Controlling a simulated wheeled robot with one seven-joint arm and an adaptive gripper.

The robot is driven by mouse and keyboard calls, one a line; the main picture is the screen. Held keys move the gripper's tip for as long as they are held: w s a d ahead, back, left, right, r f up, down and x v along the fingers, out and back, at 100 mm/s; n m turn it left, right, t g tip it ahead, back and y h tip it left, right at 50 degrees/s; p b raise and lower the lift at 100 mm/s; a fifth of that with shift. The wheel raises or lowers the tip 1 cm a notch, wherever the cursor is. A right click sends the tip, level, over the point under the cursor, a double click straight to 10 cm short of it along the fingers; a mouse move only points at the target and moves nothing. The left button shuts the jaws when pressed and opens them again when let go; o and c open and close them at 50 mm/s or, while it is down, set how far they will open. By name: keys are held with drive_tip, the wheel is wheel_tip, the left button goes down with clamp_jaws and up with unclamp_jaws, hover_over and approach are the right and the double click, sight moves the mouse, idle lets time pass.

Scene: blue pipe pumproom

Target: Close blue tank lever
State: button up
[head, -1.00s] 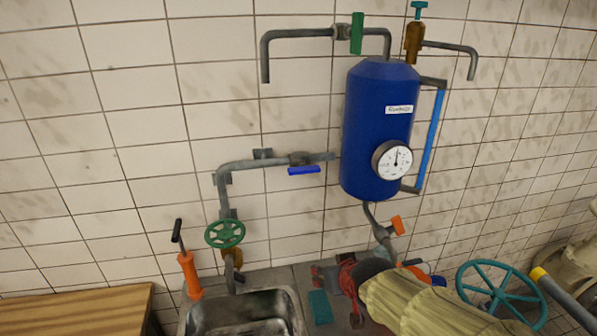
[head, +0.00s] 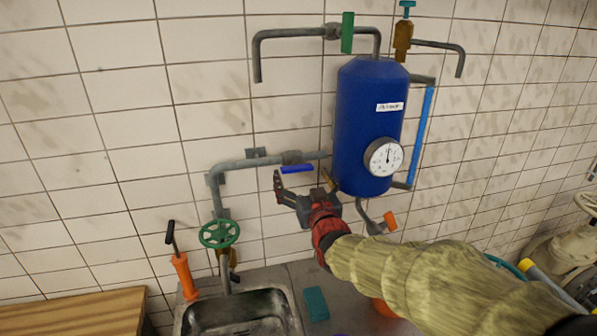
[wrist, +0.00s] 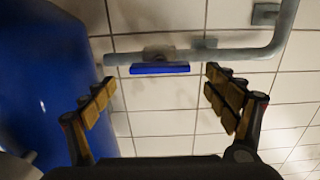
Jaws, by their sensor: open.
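The blue tank (head: 362,125) hangs on the tiled wall with a round gauge on its front. A blue lever (head: 297,169) lies level along the grey pipe at the tank's left. My gripper (head: 303,184) is open and empty just below this lever, its fingers spread to either side. In the wrist view the blue lever (wrist: 160,68) shows beyond and between the fingertips of my gripper (wrist: 160,80), apart from both. The tank (wrist: 45,85) fills the left side there.
A green lever (head: 347,33) stands on the pipe above the tank, and an orange lever (head: 391,222) is below it. A green valve wheel (head: 220,234) is lower left, above the sink (head: 240,318). Open wall lies left of the pipe.

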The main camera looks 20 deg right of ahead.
sight(300, 171)
drive_tip(key=shift+w, duration=1.6)
drive_tip(key=shift+c, duration=0.2)
drive_tip(key=c, duration=1.1)
drive_tip(key=shift+f+m+b, duration=0.1)
drive_tip(key=shift+m+b, duration=0.3)
drive_tip(key=shift+b, duration=0.1)
drive_tip(key=m+b, duration=0.2)
drive_tip(key=b, duration=0.1)
drive_tip(key=shift+d+f+m, duration=0.1)
drive_tip(key=shift+m, duration=0.2)
drive_tip(key=m+b, duration=0.4)
drive_tip(key=b, duration=0.1)
drive_tip(key=shift+m, duration=0.3)
drive_tip(key=m+b, duration=0.3)
drive_tip(key=m, duration=0.1)
drive_tip(key=shift+d+m, duration=0.15)
drive_tip(key=shift+m, duration=0.15)
drive_tip(key=m+b, duration=0.3)
drive_tip(key=m, duration=0.1)
drive_tip(key=shift+f+m, duration=0.1)
drive_tip(key=shift+m, duration=0.2)
